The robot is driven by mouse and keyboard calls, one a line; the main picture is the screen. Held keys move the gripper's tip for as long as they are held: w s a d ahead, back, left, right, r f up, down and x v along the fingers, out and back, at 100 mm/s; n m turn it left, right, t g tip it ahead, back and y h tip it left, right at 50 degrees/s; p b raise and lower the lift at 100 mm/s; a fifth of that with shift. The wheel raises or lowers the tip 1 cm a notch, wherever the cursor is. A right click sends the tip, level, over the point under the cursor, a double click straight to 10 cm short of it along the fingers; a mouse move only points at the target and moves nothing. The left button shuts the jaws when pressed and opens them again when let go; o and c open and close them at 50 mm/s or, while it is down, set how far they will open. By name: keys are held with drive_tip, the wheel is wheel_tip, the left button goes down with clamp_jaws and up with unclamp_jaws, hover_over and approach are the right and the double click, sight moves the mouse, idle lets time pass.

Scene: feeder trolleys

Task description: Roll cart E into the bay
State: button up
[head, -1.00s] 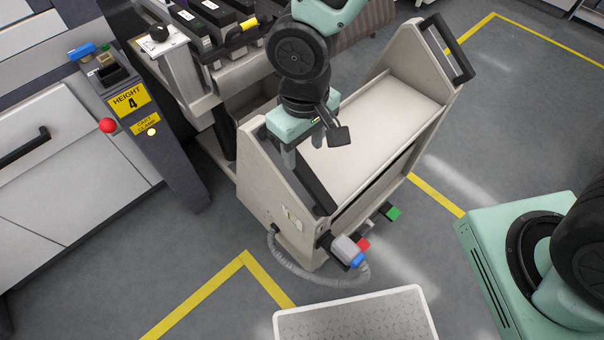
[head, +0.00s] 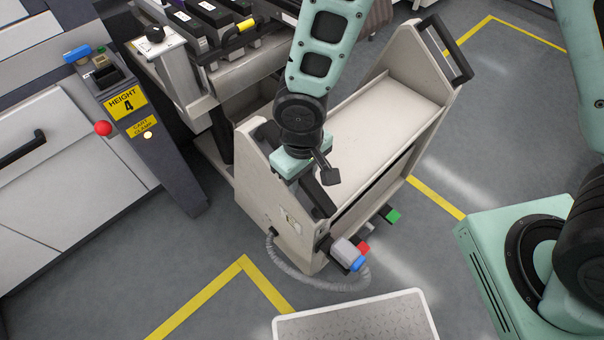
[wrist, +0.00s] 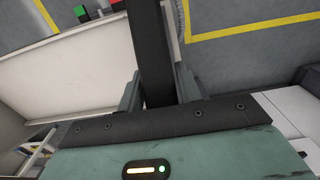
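A beige cart (head: 385,95) with a flat top shelf and two upright ends stands in the middle of the head view. No letter E is readable on it. It has a black bar handle (head: 320,197) at the near end and another (head: 455,50) at the far end. My gripper (head: 308,180) is at the near handle, which also shows in the wrist view (wrist: 152,45). There, one finger lies close against each side of the bar, with no clear gap. The fingertips are partly hidden. The bay's opening is not clearly visible; feeder units (head: 215,30) sit behind the cart.
A machine post (head: 150,125) with "HEIGHT 4" and "CART CLAMP" labels and a red knob stands left. A grey-topped platform (head: 355,320) is in front. Yellow lines mark the floor.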

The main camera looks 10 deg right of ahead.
clamp_jaws()
drive_tip(key=shift+w+a+r+p, duration=0.1)
drive_tip(key=shift+w+a+p, duration=0.05)
drive_tip(key=shift+w+a, duration=0.3)
drive_tip(key=shift+w+a+r+p, duration=0.1)
drive_tip(key=shift+w+a+p, duration=0.1)
drive_tip(key=shift+w, duration=0.3)
drive_tip(key=shift+w+a+f, duration=0.1)
drive_tip(key=shift+w+a, duration=0.1)
drive_tip(key=shift+w, duration=0.1)
drive_tip(key=shift+o, duration=2.4)
unclamp_jaws()
drive_tip(key=shift+s, duration=0.1)
wheel_tip(320, 180, up, 17)
drive_tip(key=p, duration=0.1)
drive_tip(key=shift+r, duration=0.2)
